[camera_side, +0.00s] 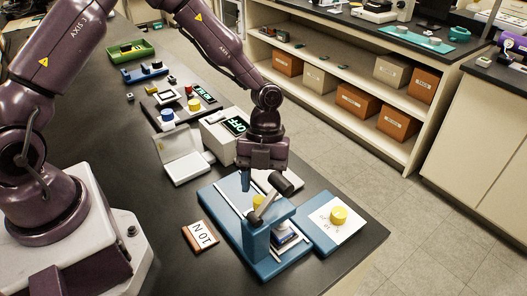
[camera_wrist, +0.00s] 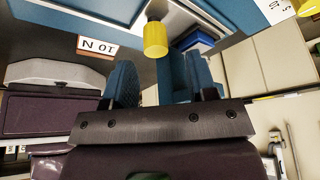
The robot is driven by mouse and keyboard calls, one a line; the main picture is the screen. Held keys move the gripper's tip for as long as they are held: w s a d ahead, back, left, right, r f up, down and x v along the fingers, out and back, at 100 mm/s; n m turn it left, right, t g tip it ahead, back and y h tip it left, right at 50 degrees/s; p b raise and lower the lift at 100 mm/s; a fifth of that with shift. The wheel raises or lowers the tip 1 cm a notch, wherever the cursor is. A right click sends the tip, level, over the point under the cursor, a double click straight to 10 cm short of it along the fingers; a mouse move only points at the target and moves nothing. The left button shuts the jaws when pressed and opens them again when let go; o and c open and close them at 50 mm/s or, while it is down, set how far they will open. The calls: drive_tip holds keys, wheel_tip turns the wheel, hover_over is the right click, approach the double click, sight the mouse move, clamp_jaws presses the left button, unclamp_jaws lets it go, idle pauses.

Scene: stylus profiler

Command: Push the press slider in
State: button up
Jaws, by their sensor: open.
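A yellow knob (camera_side: 258,201) shows at the press in the side view. In the wrist view a yellow knob (camera_wrist: 155,38) is just beyond my fingers, with white and blue press parts behind it. I cannot tell for certain which part is the slider. My gripper (camera_side: 258,182) is above and behind the press, fingers pointing down. In the wrist view my gripper (camera_wrist: 163,80) has its blue fingers spread and empty. Contact with the knob cannot be seen.
A blue plate with a white card (camera_side: 323,228) and another yellow knob (camera_side: 338,215) lies right of the press. A "10 N" card (camera_side: 200,235) lies left. An open white box (camera_side: 187,165) and a green-lettered display (camera_side: 235,125) stand behind.

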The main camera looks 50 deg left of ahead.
drive_tip(key=v, duration=0.9)
drive_tip(key=s+a+r+n+t+y, duration=0.1)
drive_tip(key=s+a+r+n+t, duration=0.2)
drive_tip(key=s+r+n, duration=0.6)
drive_tip(key=s+a+r+n+t+y, duration=0.2)
drive_tip(key=s+r+n+t, duration=0.3)
drive_tip(key=n, duration=1.3)
drive_tip(key=s+a+r, duration=0.1)
drive_tip(key=s+r, duration=0.3)
drive_tip(key=shift+a+r+t, duration=0.2)
drive_tip(key=shift+a+t, duration=0.2)
